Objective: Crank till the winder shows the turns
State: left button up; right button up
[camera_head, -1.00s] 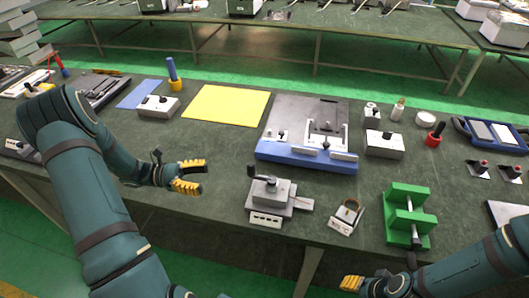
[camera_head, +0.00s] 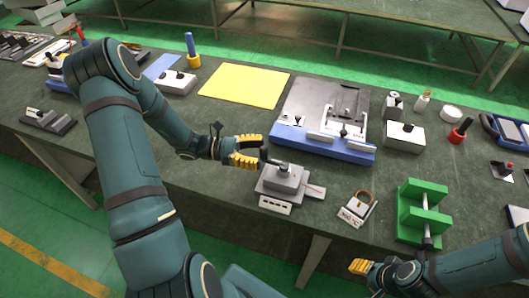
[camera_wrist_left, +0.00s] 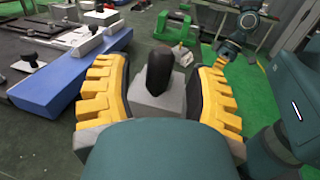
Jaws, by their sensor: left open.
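The winder (camera_head: 281,181) is a grey block on a base near the front edge of the bench, with a white counter panel (camera_head: 275,206) on its front. The counter's digits are too small to read. Its black crank knob (camera_wrist_left: 159,68) stands upright in the left wrist view. My left gripper (camera_head: 254,152) is open at the winder's left back side. In the left wrist view its yellow fingers (camera_wrist_left: 162,95) stand on either side of the knob, with gaps showing. My right gripper (camera_head: 361,267) is low at the front, right of the winder; its opening is unclear.
A blue-based fixture (camera_head: 318,146) stands just behind the winder. A small labelled block with a copper ring (camera_head: 357,208) and a green stand with a metal rod (camera_head: 410,220) are to the right. A yellow sheet (camera_head: 245,88) lies flat behind.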

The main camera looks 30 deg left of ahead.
pick_arm(q)
jog(key=shift+x, duration=1)
grip_shut()
jog(key=shift+w+m+g, duration=0.25)
jog(key=shift+m+g, duration=0.15)
jog(key=shift+g, duration=0.2)
